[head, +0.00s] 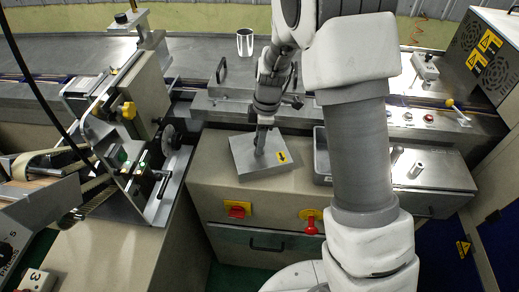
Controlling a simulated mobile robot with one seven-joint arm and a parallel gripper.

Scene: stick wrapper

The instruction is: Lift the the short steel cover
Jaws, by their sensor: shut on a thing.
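The short steel cover (248,163), a flat grey plate with a yellow arrow sticker at its right, is at the front of the beige machine top in the head view. It is turned at an angle to the machine's edge. My gripper (260,150) points down at the middle of the cover and is shut on it. The fingers hide the part that they grip. I cannot tell from this view whether the cover is clear of the surface below it.
A grey tray (321,160) is right of the cover, partly behind my arm. Red knobs (237,211) are on the front panel below. The wrapper mechanism (130,150) stands at left. A metal cup (245,42) stands on the table behind.

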